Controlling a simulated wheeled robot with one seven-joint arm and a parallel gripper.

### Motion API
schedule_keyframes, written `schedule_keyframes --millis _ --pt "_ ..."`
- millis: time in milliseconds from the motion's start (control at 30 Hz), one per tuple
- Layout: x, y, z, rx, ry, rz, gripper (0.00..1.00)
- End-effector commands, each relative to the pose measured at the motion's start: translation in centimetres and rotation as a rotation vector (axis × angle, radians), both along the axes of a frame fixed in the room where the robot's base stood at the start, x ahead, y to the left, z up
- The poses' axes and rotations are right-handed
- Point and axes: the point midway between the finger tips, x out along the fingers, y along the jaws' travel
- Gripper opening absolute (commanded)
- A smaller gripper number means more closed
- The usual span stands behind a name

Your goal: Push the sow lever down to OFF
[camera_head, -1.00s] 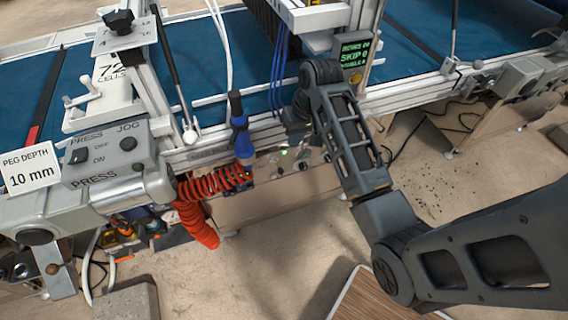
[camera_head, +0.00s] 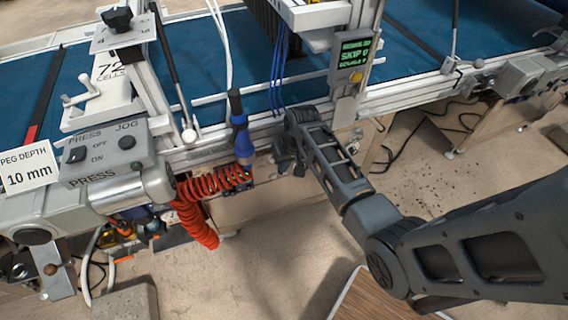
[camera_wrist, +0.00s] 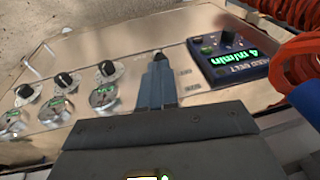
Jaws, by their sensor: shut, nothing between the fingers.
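In the wrist view my gripper (camera_wrist: 158,68) is shut, its fingers pointing at a pale control panel (camera_wrist: 125,60). A small dark tip shows at the finger ends; I cannot tell whether it is the lever's knob or part of the fingers. Small unreadable labels (camera_wrist: 187,72) are on the panel just right of the fingers. No sow lever can be made out clearly; the fingers cover that part of the panel. In the head view my gripper (camera_head: 284,160) is low at the machine's front, below the blue belt, and hides the panel behind it.
Several black knobs with green displays (camera_wrist: 65,80) are left of my fingers. A dark box reading 4 m/min (camera_wrist: 228,55) is at right, near a red coiled hose (camera_wrist: 300,60). In the head view the red hose (camera_head: 195,215) and blue tool (camera_head: 240,135) hang left of my gripper.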

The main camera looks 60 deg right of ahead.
Motion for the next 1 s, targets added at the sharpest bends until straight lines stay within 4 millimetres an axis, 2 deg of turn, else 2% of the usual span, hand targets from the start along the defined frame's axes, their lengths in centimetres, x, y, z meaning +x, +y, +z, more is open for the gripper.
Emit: schedule_keyframes --millis 567,1000 --pt "-0.3 0.2 -0.5 -0.027 -0.039 0.000 0.00" --pt "-1.9 1.3 -3.9 -0.209 -0.308 0.002 0.00"
